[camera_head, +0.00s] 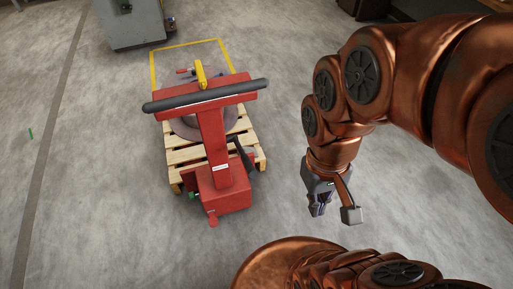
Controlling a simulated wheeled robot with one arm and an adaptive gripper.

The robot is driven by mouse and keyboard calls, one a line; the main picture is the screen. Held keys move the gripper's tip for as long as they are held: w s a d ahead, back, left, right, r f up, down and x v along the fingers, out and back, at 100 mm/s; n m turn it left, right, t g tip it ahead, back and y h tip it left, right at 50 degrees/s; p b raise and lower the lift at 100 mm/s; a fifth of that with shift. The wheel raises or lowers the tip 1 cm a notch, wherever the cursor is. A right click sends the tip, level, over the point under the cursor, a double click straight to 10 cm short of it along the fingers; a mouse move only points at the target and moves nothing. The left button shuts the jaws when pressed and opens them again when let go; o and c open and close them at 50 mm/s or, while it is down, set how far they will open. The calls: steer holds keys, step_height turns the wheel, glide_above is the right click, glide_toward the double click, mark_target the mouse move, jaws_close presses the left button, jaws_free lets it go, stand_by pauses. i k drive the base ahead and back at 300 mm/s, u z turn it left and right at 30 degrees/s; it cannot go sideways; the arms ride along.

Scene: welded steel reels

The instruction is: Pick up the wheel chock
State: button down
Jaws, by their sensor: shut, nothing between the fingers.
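I cannot make out the wheel chock for certain. A yellow elongated piece (200,74) shows just beyond the black crossbar of a red stand, but I cannot tell whether it is the chock. My gripper (318,210) hangs pointing down over bare floor, to the right of the pallet and apart from it. Its fingers look small and dark here. It is shut and holds nothing.
A red T-shaped stand (212,150) with a black crossbar (207,95) blocks much of a wooden pallet (185,156) bearing a round grey reel (187,128). Yellow floor lines (153,70) surround the pallet's far end. A grey cabinet (133,27) stands behind. Open floor lies left.

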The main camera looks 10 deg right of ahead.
mark_target(248, 149)
steer(key=u, duration=3)
steer(key=k, duration=1.45)
steer(key=z, duration=1.9)
steer(key=i, duration=1)
steer(key=u, duration=0.05)
